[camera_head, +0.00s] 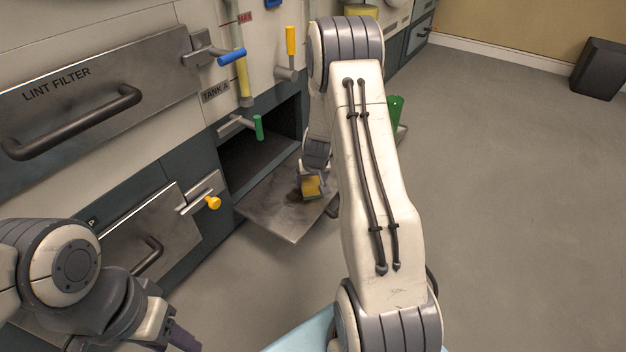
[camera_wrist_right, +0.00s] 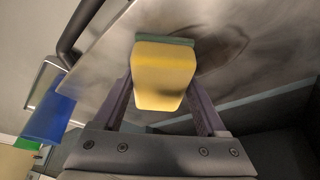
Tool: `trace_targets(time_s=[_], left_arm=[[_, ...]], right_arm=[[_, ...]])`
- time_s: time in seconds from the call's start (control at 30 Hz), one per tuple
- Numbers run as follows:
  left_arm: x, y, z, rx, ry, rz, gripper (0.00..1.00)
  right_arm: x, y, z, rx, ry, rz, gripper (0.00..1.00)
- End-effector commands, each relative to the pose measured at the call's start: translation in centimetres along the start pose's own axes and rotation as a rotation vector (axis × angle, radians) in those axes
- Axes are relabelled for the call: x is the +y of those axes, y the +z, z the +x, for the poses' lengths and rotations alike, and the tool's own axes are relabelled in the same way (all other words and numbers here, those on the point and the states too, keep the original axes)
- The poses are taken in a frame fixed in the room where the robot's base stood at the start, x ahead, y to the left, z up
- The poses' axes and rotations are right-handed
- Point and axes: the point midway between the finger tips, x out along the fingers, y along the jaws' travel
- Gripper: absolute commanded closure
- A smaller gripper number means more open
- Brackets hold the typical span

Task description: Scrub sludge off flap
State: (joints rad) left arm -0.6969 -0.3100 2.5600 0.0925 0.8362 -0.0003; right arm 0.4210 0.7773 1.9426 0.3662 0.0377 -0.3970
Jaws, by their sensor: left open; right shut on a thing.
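The flap (camera_head: 285,208) is a grey metal panel hanging open below the dark opening in the machine. Dark sludge (camera_head: 293,194) smears its upper face near the sponge. In the right wrist view the flap (camera_wrist_right: 110,58) fills the upper part, with a dark ring of sludge (camera_wrist_right: 238,40) beside the sponge. My right gripper (camera_wrist_right: 160,95) is shut on a yellow sponge (camera_wrist_right: 165,75) with a green scrub side. The sponge (camera_head: 311,187) is at the flap, its green side towards the metal; firm contact is hard to tell. My left gripper (camera_head: 180,340) is open and empty at the lower left.
The lint filter panel (camera_head: 150,75) and a lower panel with a yellow knob (camera_head: 213,203) are on the left. A green handle (camera_head: 258,127) is above the opening. A green bin (camera_head: 396,108) stands behind my right arm. The floor (camera_head: 510,200) at right is clear.

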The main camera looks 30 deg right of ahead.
Motion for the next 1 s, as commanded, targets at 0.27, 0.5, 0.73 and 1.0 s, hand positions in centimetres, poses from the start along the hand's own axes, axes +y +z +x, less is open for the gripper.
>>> trace_targets(time_s=[0.27,0.5,0.73,1.0], left_arm=[[0.0,0.0,0.0,0.0,0.0,0.0,0.5],[0.0,0.0,0.0,0.0,0.0,0.0,0.5],[0.0,0.0,-0.1,0.0,0.0,0.0,0.5],[0.0,0.0,-0.3,0.0,0.0,0.0,0.5]], right_arm=[[-1.7,1.4,-0.7,0.002,0.001,-0.002,0.78],[-2.4,2.0,-0.9,0.005,0.0,-0.002,0.78],[-3.1,2.7,-1.1,0.003,0.0,-0.002,0.78],[-4.7,4.2,-1.5,0.003,0.0,-0.003,0.78]])
